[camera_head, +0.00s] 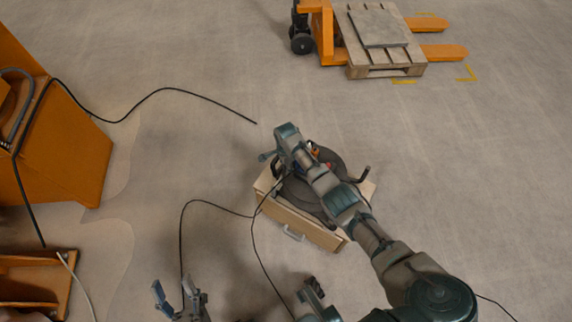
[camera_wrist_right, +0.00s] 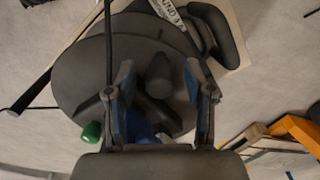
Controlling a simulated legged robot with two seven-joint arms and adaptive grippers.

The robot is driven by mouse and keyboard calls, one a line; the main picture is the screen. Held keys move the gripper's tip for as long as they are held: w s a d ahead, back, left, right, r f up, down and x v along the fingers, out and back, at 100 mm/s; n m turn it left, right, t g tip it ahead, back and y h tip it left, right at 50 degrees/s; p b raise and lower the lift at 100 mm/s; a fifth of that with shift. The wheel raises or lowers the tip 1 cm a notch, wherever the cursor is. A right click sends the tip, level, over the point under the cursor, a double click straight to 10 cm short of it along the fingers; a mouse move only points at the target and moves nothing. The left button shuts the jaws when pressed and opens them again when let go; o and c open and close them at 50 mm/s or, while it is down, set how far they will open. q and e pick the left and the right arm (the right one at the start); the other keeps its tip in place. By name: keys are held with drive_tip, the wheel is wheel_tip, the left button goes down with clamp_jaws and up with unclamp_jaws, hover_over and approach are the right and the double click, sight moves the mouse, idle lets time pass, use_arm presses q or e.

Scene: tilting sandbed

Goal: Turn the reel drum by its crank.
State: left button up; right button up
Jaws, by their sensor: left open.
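The dark reel drum (camera_head: 325,165) sits on a pale wooden box (camera_head: 300,222), partly hidden under my right arm. In the right wrist view the drum (camera_wrist_right: 75,75) is a wide dark disc below the gripper. A dark, rounded knob (camera_wrist_right: 159,70), apparently the crank's grip, stands between the fingers of my right gripper (camera_wrist_right: 162,88). These fingers are apart, with gaps visible on both sides of the knob. In the head view that gripper is mostly hidden by its own wrist. My left gripper (camera_head: 178,298) is open and empty, low in the picture, apart from the box.
A black cable (camera_head: 200,203) runs over the floor near the box. An orange cabinet (camera_head: 60,150) stands at the left. An orange pallet truck (camera_head: 325,35) with a wooden pallet (camera_head: 385,70) is at the back. The floor right of the box is clear.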

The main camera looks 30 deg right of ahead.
wheel_tip(320, 180, up, 12)
idle(0.6)
